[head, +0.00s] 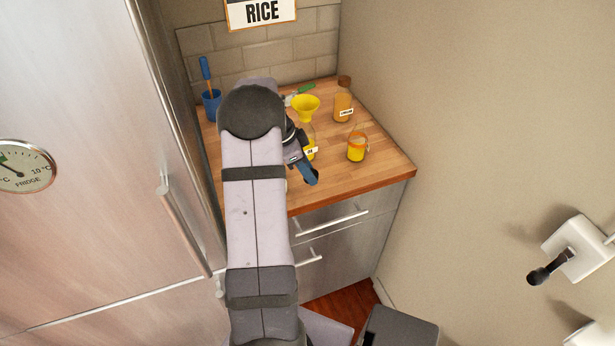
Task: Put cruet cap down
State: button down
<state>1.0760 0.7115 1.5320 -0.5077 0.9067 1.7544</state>
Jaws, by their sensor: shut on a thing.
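My gripper (307,171) is over the front part of the wooden worktop, just in front of a small glass bottle (311,143) with yellow contents and a white label. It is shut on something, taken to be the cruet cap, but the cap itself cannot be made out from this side. My arm hides the left part of the worktop and some of the bottle.
The wooden worktop (385,168) also bears a brown-lidded jar (343,107), a glass cup with yellow contents (356,149), a green-handled tool (304,90) and a blue pot (211,106). The fridge stands left, a wall right. The front right corner is clear.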

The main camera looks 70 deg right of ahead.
aim_at(308, 188)
notch_tip(308, 188, down, 3)
jog(key=shift+f+p, duration=0.15)
jog(key=shift+p, duration=0.55)
jog(key=shift+f, duration=0.2)
jog(key=shift+f+b, duration=0.2)
jog(key=shift+b, duration=0.15)
jog(key=c, duration=1.2)
grip_release()
jog(key=shift+r, duration=0.1)
jog(key=shift+r+p, duration=0.15)
jog(key=shift+p, duration=0.2)
jog(key=b+v, duration=0.3)
jog(key=v, duration=0.9)
jog(key=shift+b, duration=0.3)
